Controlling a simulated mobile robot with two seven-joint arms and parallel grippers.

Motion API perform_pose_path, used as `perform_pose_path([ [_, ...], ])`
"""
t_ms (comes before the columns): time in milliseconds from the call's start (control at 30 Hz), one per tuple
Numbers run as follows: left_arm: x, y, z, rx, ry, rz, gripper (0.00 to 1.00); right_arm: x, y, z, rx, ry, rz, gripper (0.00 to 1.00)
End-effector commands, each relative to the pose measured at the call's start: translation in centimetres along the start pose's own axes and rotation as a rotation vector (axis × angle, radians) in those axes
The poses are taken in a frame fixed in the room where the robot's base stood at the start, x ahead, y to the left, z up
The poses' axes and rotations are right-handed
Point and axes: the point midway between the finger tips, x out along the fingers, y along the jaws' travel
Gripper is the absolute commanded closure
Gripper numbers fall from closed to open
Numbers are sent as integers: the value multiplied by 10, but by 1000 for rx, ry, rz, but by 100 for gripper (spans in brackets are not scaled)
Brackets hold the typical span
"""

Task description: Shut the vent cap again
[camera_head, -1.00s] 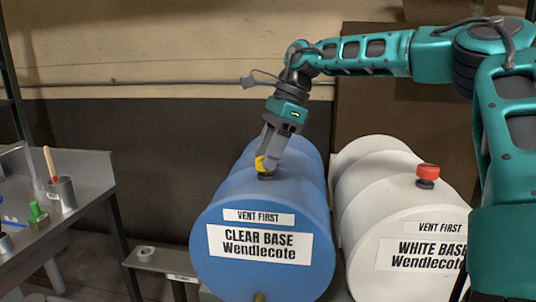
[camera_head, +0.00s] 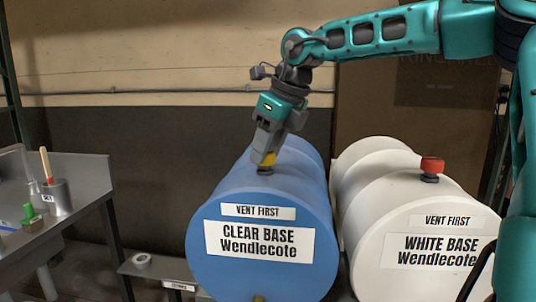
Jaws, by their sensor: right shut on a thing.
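A blue drum (camera_head: 235,200) labelled CLEAR BASE Wendlecote lies on its side in the middle. A yellow vent cap (camera_head: 268,159) sits at its dark vent fitting (camera_head: 264,170) on top. My right gripper (camera_head: 266,156) comes down from above, tilted, and is shut on the yellow cap. The fingers hide part of the cap, so I cannot tell how far it is turned. My left gripper is not in view.
A white drum (camera_head: 375,205) labelled WHITE BASE, with a red cap (camera_head: 432,165), lies close on the right. A metal bench (camera_head: 90,180) with a tin (camera_head: 57,196) and a green item (camera_head: 31,215) stands at left. A low shelf (camera_head: 155,265) holds a white ring.

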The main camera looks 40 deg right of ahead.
Motion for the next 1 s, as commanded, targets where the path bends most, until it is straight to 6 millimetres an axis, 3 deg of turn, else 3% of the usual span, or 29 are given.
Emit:
perform_pose_path([
  [433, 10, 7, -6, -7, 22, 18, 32, 2, 2, -1, 251, 3, -105, 87],
  [1000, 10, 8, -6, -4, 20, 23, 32, 1, 2, 0, 307, 4, -124, 87],
])
